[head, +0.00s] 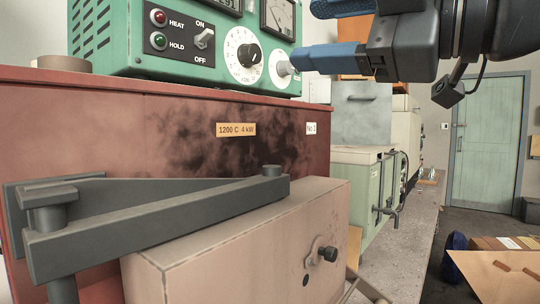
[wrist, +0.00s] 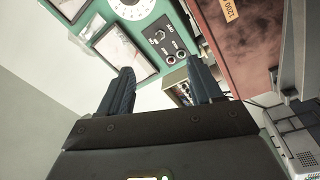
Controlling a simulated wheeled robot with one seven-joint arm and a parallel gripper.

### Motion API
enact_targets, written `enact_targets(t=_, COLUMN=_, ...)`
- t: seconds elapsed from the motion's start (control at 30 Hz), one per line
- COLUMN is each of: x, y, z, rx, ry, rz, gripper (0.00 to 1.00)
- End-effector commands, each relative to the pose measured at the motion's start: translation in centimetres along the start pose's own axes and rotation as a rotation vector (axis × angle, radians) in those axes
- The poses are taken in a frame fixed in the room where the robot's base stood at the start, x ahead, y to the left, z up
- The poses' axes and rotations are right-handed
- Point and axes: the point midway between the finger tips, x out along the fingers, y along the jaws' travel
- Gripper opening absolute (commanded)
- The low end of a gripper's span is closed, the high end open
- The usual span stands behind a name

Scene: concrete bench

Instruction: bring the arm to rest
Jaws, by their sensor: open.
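My gripper (head: 303,34) is in the upper right of the head view, with two blue fingers pointing left. One finger is above the other, with a clear gap between them. The lower fingertip overlaps the right edge of the green control box (head: 185,75), close to its small pale knob (head: 283,68). I cannot tell whether they touch. In the wrist view the gripper (wrist: 163,72) has its fingers spread and nothing between them.
The green box stands on a red furnace (head: 90,115). A grey lever bar (head: 150,222) and beige door block (head: 235,240) jut out in front. Green equipment (head: 362,190) stands behind on the bench (head: 400,250).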

Motion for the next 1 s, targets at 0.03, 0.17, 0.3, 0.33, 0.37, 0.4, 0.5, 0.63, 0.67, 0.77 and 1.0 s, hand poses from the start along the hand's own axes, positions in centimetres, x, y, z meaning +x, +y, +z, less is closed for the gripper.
enact_targets(t=0.03, x=0.0, y=-0.5, z=0.8, rx=0.040, ry=0.001, rz=0.017, gripper=0.65)
enact_targets(t=0.17, x=-0.2, y=-1.9, z=3.0, rx=0.165, ry=0.004, rz=0.083, gripper=0.65)
enact_targets(t=0.3, x=-0.8, y=-4.1, z=6.2, rx=0.329, ry=-0.005, rz=0.174, gripper=0.65)
enact_targets(t=0.33, x=-0.9, y=-4.7, z=6.8, rx=0.363, ry=-0.008, rz=0.193, gripper=0.65)
enact_targets(t=0.37, x=-1.1, y=-5.2, z=7.5, rx=0.396, ry=-0.013, rz=0.212, gripper=0.65)
enact_targets(t=0.4, x=-1.4, y=-6.0, z=8.3, rx=0.438, ry=-0.019, rz=0.238, gripper=0.65)
enact_targets(t=0.5, x=-2.2, y=-8.3, z=10.4, rx=0.542, ry=-0.040, rz=0.299, gripper=0.65)
enact_targets(t=0.63, x=-3.5, y=-11.7, z=12.9, rx=0.666, ry=-0.077, rz=0.376, gripper=0.65)
enact_targets(t=0.67, x=-3.9, y=-12.5, z=13.4, rx=0.693, ry=-0.088, rz=0.393, gripper=0.65)
enact_targets(t=0.77, x=-5.2, y=-15.4, z=15.0, rx=0.777, ry=-0.124, rz=0.448, gripper=0.65)
enact_targets(t=1.0, x=-9.2, y=-23.0, z=17.6, rx=0.944, ry=-0.234, rz=0.567, gripper=0.65)
